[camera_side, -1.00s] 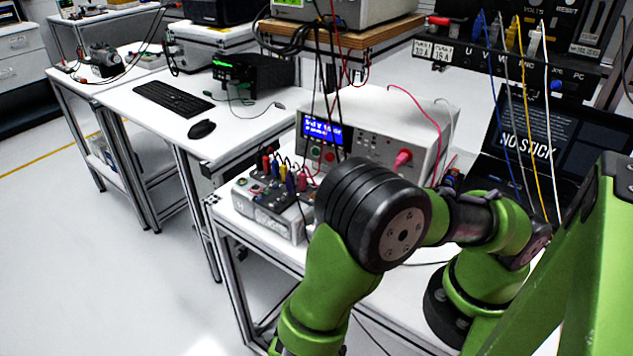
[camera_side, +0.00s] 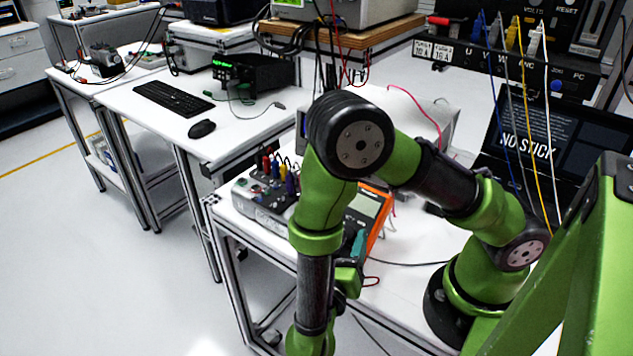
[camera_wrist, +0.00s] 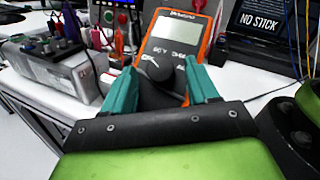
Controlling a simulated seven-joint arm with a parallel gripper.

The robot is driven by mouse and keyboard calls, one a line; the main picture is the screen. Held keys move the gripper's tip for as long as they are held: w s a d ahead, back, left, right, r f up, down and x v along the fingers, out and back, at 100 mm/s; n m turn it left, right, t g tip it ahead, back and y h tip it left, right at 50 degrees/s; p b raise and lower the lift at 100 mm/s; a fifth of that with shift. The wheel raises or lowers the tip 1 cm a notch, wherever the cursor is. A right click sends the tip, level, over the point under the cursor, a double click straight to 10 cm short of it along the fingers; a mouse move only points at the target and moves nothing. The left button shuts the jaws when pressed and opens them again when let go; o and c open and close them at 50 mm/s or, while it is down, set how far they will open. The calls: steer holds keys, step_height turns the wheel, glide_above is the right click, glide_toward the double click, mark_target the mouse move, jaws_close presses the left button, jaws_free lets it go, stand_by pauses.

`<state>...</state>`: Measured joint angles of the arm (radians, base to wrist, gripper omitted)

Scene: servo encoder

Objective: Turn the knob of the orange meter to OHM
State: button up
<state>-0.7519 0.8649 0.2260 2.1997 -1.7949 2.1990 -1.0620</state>
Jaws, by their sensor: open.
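In the side view the orange meter (camera_side: 374,210) is partly hidden behind my arm. My gripper (camera_wrist: 158,78) has teal fingers, spread apart, one on each side of the knob in the wrist view. I cannot tell whether they touch it. The knob's pointer and most labels are too small or blurred to read. In the side view a teal finger of my gripper (camera_side: 358,243) shows beside the meter's lower end.
A grey box with coloured plugs (camera_side: 265,200) stands left of the meter. A white bench instrument (camera_side: 440,122) is behind it, with red leads. A dark NO STICK screen (camera_side: 527,150) stands at right. Cables cross the bench (camera_side: 405,285) near my base.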

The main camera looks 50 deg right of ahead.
steer(key=shift+c, duration=0.2)
steer(key=c, duration=1)
